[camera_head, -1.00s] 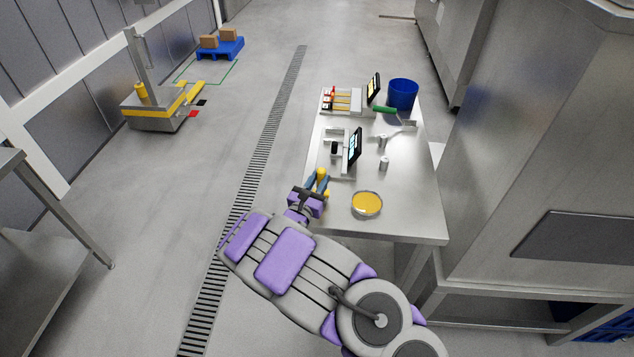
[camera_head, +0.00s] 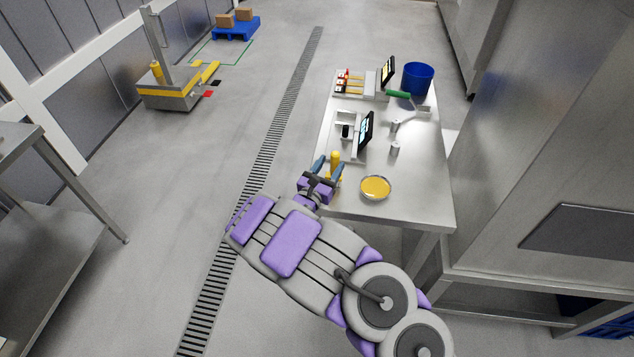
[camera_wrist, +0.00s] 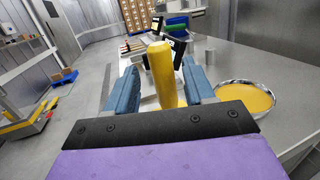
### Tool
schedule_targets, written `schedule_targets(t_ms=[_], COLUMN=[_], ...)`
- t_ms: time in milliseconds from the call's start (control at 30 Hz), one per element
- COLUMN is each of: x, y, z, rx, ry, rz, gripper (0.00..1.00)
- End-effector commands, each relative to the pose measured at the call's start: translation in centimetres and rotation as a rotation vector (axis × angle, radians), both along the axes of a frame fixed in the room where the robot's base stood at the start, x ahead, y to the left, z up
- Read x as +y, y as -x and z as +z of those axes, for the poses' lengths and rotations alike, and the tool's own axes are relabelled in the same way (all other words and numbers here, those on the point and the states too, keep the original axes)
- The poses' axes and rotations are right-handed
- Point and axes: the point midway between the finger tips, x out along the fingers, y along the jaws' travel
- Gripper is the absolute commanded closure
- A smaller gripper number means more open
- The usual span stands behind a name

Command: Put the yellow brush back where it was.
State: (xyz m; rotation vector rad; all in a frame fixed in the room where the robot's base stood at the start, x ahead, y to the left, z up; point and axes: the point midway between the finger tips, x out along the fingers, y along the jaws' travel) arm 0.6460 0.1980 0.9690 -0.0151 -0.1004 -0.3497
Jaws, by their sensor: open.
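The yellow brush (camera_head: 335,160) shows as a thick yellow handle standing upright near the left front edge of the steel table. In the wrist view the handle (camera_wrist: 164,75) rises between the two blue fingers of my gripper (camera_wrist: 162,90). The fingers are apart, and the handle is closer to the right one. In the head view my gripper (camera_head: 328,170) is at the table's near left edge, right by the handle.
A metal bowl of yellow contents (camera_head: 375,187) stands right of my gripper on the table (camera_head: 410,205). Behind are a scale with a screen (camera_head: 364,130), small metal cylinders (camera_head: 394,149), a rack (camera_head: 350,84), a green-handled scraper (camera_head: 398,94) and a blue bucket (camera_head: 418,78).

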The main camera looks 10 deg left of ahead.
Motion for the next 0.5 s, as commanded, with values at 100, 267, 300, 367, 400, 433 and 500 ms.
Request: schedule_targets(t_ms=[100, 267, 300, 367, 400, 433, 500], x=[1.3, 2.6, 2.8, 3.1, 3.3, 3.4, 3.5], y=[2.3, 5.5, 6.2, 7.2, 7.8, 8.2, 8.9], z=[-0.1, -0.5, -0.6, -0.7, -0.8, -0.8, -0.9], rx=[0.002, 0.001, 0.001, 0.001, 0.0, 0.001, 0.0], ry=[0.008, 0.007, 0.007, 0.006, 0.004, 0.002, 0.0], rz=[0.009, 0.008, 0.008, 0.007, 0.007, 0.006, 0.005], gripper=[0.47, 0.47, 0.47, 0.47, 0.47, 0.47, 0.47])
